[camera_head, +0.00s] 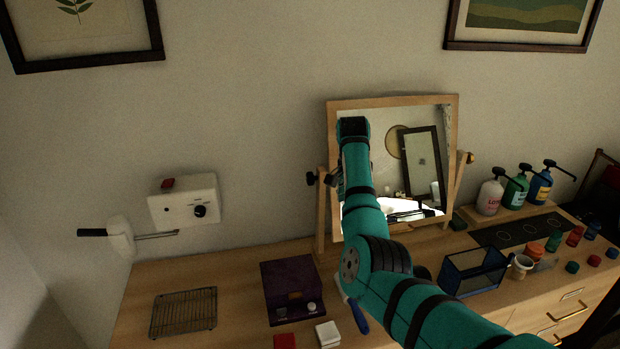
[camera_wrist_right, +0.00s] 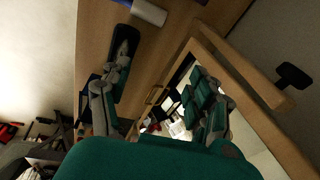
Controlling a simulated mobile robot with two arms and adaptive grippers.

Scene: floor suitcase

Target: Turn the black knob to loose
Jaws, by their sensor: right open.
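The tilting mirror (camera_head: 394,99) stands on the wooden counter in a light wood frame with posts. A black knob (camera_head: 312,178) sticks out from its left post in the head view. In the right wrist view a black T-shaped knob (camera_wrist_right: 293,76) stands out beside a wooden bar. My right arm reaches up in front of the mirror's left side. My right gripper (camera_wrist_right: 162,75) is open and empty, its teal and grey fingers spread, apart from the knob. My left gripper is not in view.
A white wall box (camera_head: 171,207) also carries a black dial. A purple box (camera_head: 284,275), a wire rack (camera_head: 184,313) and a blue-framed bin (camera_head: 472,272) stand on the counter. Several pump bottles (camera_head: 516,192) stand at the right. A brass knob (camera_head: 470,158) is on the mirror's right post.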

